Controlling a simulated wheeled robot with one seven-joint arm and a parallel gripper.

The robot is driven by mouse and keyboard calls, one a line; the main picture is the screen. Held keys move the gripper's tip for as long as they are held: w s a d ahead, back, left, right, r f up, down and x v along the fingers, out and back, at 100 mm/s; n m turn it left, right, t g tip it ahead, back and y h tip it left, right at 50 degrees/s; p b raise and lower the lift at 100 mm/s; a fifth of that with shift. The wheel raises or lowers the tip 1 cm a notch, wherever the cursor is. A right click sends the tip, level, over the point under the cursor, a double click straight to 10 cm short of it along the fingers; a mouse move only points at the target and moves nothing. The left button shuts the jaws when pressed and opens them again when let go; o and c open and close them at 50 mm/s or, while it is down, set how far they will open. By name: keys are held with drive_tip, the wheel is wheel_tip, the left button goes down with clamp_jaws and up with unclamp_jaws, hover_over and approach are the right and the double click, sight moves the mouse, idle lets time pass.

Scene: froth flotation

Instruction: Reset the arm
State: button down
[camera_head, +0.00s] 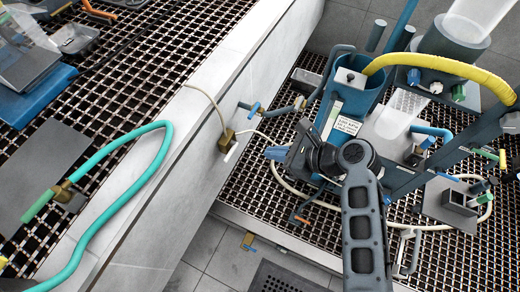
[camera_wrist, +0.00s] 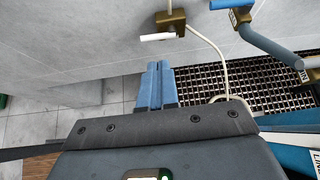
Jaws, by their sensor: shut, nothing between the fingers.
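My gripper (camera_head: 275,153) is at the end of my dark arm in the head view, low in front of the blue flotation machine (camera_head: 327,108). In the wrist view my gripper's two blue fingers (camera_wrist: 157,84) lie side by side, shut and empty. They point toward the grey wall. A brass valve (camera_wrist: 171,22) with a white handle is on the wall ahead of the fingers, apart from them. The same brass valve shows in the head view (camera_head: 226,137), left of my gripper.
A blue-handled tap (camera_wrist: 243,25) juts from the wall to the right. A cream hose (camera_wrist: 216,60) runs down from the brass valve. A metal grating (camera_head: 420,255) lies under the machine. A teal hose (camera_head: 150,178) lies on the left ledge. A yellow hose (camera_head: 440,62) arches at upper right.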

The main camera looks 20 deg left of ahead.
drive_tip(key=shift+v, duration=0.85)
